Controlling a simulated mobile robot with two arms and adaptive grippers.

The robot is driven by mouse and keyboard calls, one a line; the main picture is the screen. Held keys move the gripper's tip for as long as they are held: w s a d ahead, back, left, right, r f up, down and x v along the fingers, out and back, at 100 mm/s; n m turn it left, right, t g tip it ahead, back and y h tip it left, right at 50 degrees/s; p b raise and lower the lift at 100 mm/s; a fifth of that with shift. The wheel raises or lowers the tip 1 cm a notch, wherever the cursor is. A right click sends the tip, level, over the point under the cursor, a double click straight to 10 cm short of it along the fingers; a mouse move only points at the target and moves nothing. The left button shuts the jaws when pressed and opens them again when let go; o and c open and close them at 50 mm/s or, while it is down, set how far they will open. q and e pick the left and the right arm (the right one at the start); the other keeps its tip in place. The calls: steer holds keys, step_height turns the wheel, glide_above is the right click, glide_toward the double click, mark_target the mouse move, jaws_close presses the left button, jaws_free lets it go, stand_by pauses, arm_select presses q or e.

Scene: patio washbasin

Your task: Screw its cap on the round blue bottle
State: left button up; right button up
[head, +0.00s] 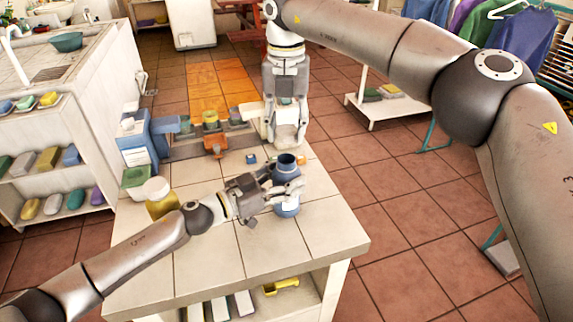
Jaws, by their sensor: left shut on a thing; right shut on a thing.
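The round blue bottle (287,208) stands upright near the right edge of the tiled counter, with its dark round top facing up. My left gripper (284,190) comes in from the left and is shut around the bottle's middle, hiding part of it. My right gripper (287,143) points down just behind and above the bottle's top, apart from it. It is shut on the cap, which its fingers almost wholly hide.
A small blue block (251,158) lies behind the bottle. A blue dispenser (140,140) and an orange-grey device (212,135) are at the back. The counter's front is clear.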

steer(key=shift+f, duration=2)
steer(key=shift+f, duration=0.1)
steer(key=shift+f, duration=0.8)
steer(key=shift+f, duration=0.55)
steer(key=m, duration=2.2)
steer(key=shift+m, duration=0.3)
steer(key=o, duration=0.6)
